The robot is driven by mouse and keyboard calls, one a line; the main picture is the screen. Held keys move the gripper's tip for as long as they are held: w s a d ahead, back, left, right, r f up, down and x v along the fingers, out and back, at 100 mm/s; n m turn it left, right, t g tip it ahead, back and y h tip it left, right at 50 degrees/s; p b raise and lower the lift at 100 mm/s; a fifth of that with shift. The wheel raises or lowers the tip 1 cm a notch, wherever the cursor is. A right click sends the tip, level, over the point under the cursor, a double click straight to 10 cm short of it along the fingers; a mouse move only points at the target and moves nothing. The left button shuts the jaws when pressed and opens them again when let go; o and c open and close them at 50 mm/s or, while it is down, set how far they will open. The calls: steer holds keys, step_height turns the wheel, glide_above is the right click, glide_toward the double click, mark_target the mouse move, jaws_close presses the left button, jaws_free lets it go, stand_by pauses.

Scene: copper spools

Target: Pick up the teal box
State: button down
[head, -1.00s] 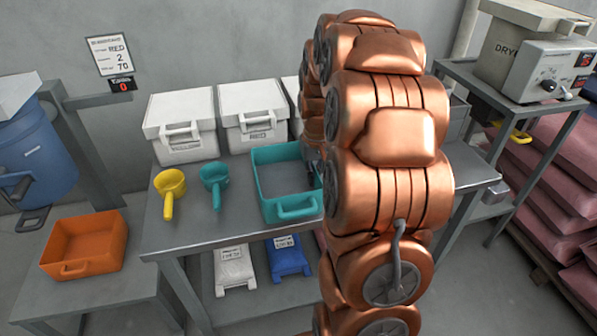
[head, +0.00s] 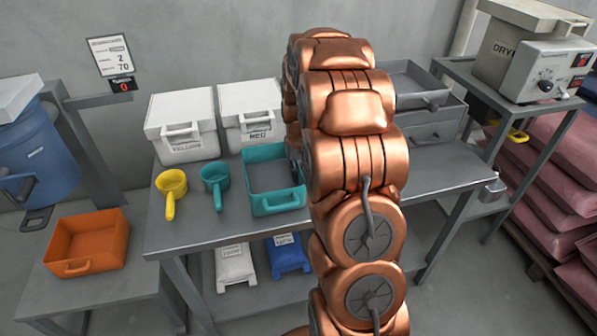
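The teal box (head: 278,203) is an open tray with a handle on its front wall. It stands upright on the left half of the grey metal table (head: 228,228), right of a teal scoop, and looks empty. My copper-coloured arm rises in front of the table and covers the space just right of the box. Of my gripper only a small dark part (head: 294,168) shows, at the box's right wall. The fingers are hidden behind the arm, so whether they grip the wall cannot be seen.
Left of the box lie a teal scoop (head: 215,183) and a yellow scoop (head: 171,188). White lidded bins (head: 183,125) stand behind. A grey tray (head: 412,85) sits back right. An orange box (head: 87,245) is on the lower left table. The table's right front is clear.

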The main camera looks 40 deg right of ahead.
steer(key=shift+f, duration=0.15)
steer(key=c, duration=1.8)
jaws_free()
steer(key=shift+f, duration=0.1)
steer(key=shift+c, duration=0.2)
steer(key=o, duration=0.5)
steer(key=shift+r, duration=0.2)
steer(key=shift+d+r+b, duration=0.1)
steer(key=shift+r+b, duration=1.1)
steer(key=shift+r, duration=4.8)
